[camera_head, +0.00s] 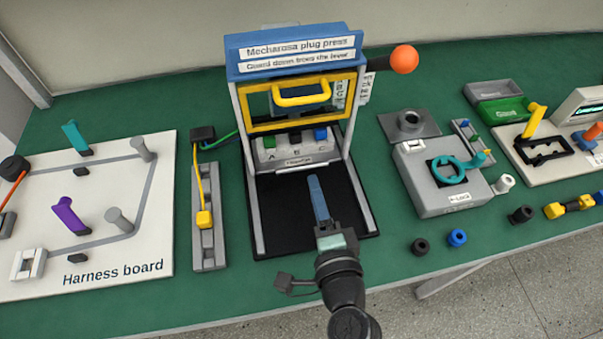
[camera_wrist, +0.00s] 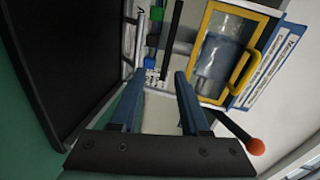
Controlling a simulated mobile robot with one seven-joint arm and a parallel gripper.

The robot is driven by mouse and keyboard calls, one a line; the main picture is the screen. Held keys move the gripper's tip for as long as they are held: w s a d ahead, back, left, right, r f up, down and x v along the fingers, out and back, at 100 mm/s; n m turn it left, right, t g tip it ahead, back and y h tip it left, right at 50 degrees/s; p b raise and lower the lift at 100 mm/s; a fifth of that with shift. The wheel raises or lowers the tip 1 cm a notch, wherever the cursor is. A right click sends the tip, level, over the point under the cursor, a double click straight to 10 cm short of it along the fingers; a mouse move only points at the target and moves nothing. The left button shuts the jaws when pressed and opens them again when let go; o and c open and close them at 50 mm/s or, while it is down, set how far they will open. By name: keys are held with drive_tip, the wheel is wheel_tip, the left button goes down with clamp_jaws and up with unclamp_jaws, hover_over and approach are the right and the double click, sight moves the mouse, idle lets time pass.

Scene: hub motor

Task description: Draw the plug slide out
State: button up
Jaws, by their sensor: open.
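The plug press (camera_head: 293,55) stands at the back middle of the green bench. Its plug slide (camera_head: 293,163) sits low inside the frame, under the yellow guard (camera_head: 245,112), with a green plug (camera_head: 269,140) and a blue plug (camera_head: 321,134) on it. My gripper (camera_head: 314,180) is over the black base in front of the slide, apart from it. In the wrist view the open, empty fingers (camera_wrist: 158,75) point towards the slide's pale front. The blue plug (camera_wrist: 150,63) shows beyond the fingertips. The slide's front is partly hidden by a finger.
The black press base (camera_head: 275,215) is otherwise bare. A lever with an orange knob (camera_head: 404,59) sticks out at the press's right. A grey rail with a yellow connector (camera_head: 204,219) lies left, beside the harness board (camera_head: 110,255). A grey fixture (camera_head: 440,195) stands right.

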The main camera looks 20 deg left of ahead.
sight(300, 168)
drive_tip(key=shift+m, duration=0.6)
drive_tip(key=f, duration=0.1)
drive_tip(key=s+f, duration=0.1)
drive_tip(key=f, duration=0.2)
drive_tip(key=shift+s+d, duration=0.15)
drive_tip(key=shift+s, duration=0.15)
drive_tip(key=x, duration=1.2)
drive_tip(key=shift+w+a+f, duration=0.15)
drive_tip(key=shift+w+a, duration=0.05)
drive_tip(key=shift+a, duration=0.05)
clamp_jaws()
